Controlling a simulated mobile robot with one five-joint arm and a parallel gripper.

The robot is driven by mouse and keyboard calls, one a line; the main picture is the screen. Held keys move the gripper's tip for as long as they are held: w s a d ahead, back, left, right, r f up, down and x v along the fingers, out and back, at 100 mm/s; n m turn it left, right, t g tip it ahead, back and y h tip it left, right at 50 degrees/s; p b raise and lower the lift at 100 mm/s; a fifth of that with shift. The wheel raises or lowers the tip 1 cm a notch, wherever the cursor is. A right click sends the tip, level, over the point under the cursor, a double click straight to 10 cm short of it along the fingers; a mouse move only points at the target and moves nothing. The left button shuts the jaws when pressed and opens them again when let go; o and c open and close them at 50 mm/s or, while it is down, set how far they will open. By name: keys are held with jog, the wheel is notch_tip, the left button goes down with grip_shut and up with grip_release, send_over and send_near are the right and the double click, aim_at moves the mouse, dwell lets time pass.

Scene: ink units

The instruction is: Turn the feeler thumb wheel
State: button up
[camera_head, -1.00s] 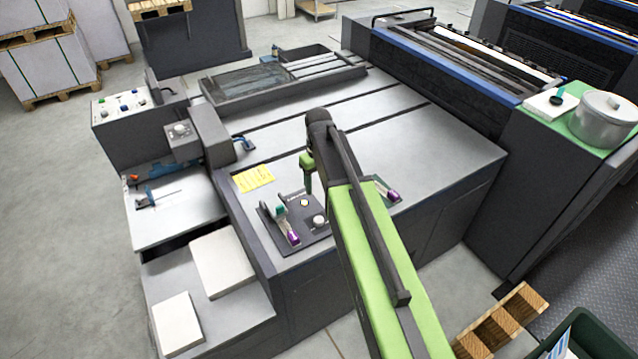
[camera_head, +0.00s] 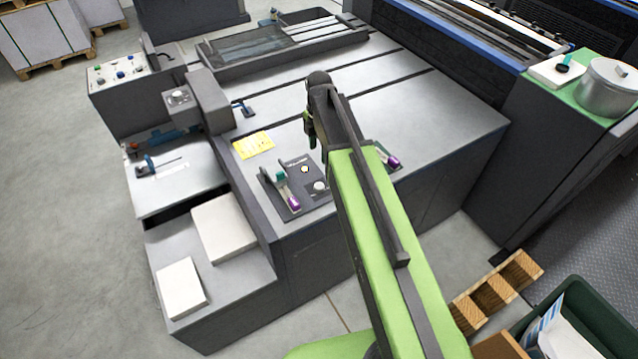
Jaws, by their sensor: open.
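On the near edge of the grey machine table (camera_head: 420,112) lies a dark control plate (camera_head: 316,208). It carries a teal-and-purple lever (camera_head: 289,190), a small white button (camera_head: 305,169) and a round grey knob (camera_head: 320,186). A grey box at the left of the table has another round pale knob (camera_head: 178,97) on top. I cannot tell which of these is the feeler thumb wheel. My gripper (camera_head: 310,128) hangs beyond the plate in the picture, above the table, holding nothing that I can see. My arm partly hides its fingers.
A yellow note (camera_head: 253,145) lies left of my gripper. A second purple-ended lever (camera_head: 389,158) shows right of my arm. White paper stacks (camera_head: 224,228) sit at the lower left.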

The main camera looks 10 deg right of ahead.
aim_at(319, 185)
notch_tip(319, 185, down, 18)
jog(key=b, duration=1.7)
jog(key=shift+r+b, duration=0.2)
jog(key=shift+b, duration=0.1)
jog(key=shift+r, duration=0.15)
jog(key=shift+c, duration=0.4)
jog(key=c, duration=1.2)
grip_shut()
